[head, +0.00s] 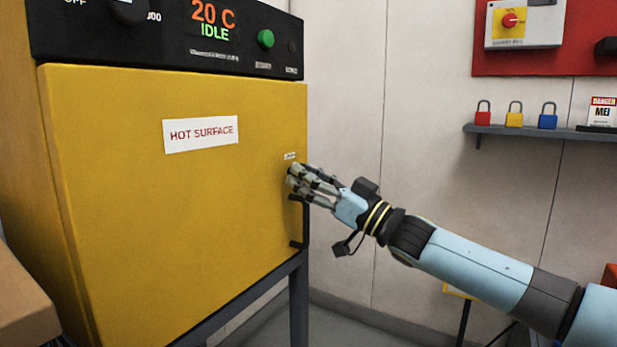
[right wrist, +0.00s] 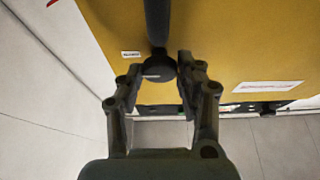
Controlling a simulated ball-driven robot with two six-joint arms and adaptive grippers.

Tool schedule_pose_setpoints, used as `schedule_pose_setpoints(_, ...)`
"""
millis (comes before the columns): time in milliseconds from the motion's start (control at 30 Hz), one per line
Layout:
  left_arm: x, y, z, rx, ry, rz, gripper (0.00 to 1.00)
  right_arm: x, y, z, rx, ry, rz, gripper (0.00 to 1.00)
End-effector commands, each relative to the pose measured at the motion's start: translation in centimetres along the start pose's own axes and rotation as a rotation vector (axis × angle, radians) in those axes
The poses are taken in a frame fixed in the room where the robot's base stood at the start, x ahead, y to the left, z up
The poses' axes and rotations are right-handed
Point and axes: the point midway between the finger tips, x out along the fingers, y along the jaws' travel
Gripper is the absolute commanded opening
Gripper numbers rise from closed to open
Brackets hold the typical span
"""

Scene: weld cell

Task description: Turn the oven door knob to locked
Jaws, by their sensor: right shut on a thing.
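The yellow oven door (head: 150,220) fills the left of the head view and looks closed. My right gripper (head: 293,176) is at the door's right edge, just below a small white label (head: 290,156). In the right wrist view the round dark knob (right wrist: 157,68) sits between the fingertips of my right gripper (right wrist: 162,70), which is shut on it. My fingers hide the knob in the head view, and its turn position cannot be read. My left gripper is not in view.
A black door handle (head: 296,243) is just below my right gripper; its bar also shows in the wrist view (right wrist: 157,20). The control panel (head: 120,42) above reads 20 C, IDLE. A shelf (head: 545,132) with padlocks is at right.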

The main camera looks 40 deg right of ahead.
Motion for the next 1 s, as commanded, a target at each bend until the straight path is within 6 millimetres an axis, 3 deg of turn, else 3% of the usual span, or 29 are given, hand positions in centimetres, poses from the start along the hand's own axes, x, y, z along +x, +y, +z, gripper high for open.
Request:
schedule_pose_setpoints(367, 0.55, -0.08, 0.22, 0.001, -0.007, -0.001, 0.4, -0.05, 0.15, 0.09, -0.195, 0.0, -0.08, 0.04)
schedule_pose_setpoints(1000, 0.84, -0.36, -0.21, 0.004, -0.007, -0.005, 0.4, 0.04, 0.31, -0.14, -0.755, 0.001, -0.312, 0.04)
